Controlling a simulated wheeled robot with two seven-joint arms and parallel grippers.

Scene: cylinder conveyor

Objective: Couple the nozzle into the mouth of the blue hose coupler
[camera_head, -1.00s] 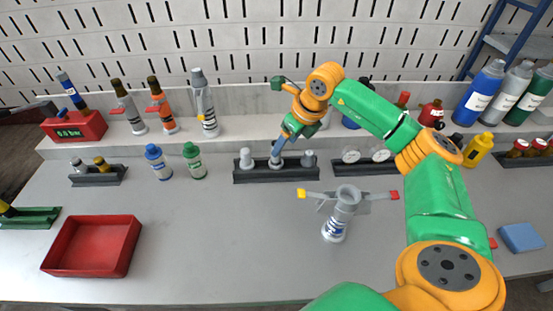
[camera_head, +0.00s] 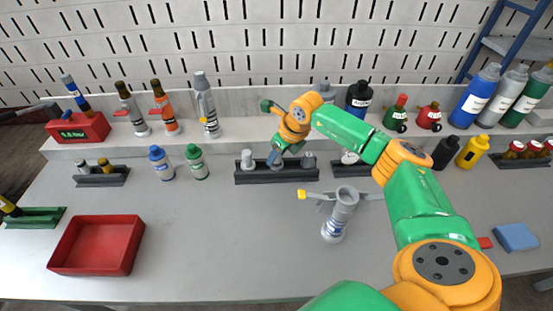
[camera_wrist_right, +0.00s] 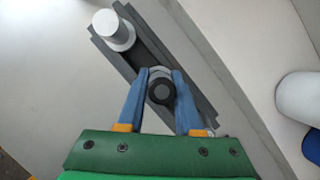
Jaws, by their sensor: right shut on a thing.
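My right gripper (camera_head: 274,160) reaches down from above to the dark rack (camera_head: 250,178) in the middle of the bench. In the right wrist view, its two blue fingers (camera_wrist_right: 161,82) are shut on a round grey nozzle with a black-ringed top (camera_wrist_right: 161,92). The nozzle is at the rack; I cannot tell whether its base has left the slot. The hose coupler (camera_head: 335,228), grey with a blue-marked label, stands upright in front of the rack, to its right. Its round mouth faces up, and a yellow-tipped lever sticks out left. My left gripper is not in view.
Other grey nozzles (camera_head: 247,159) (camera_head: 309,160) stand on either side in the rack. Blue (camera_head: 160,165) and green (camera_head: 196,165) bottles are to the left. A red tray (camera_head: 72,270) lies front left. The bench front centre is clear. Bottles and tools line the rear shelf.

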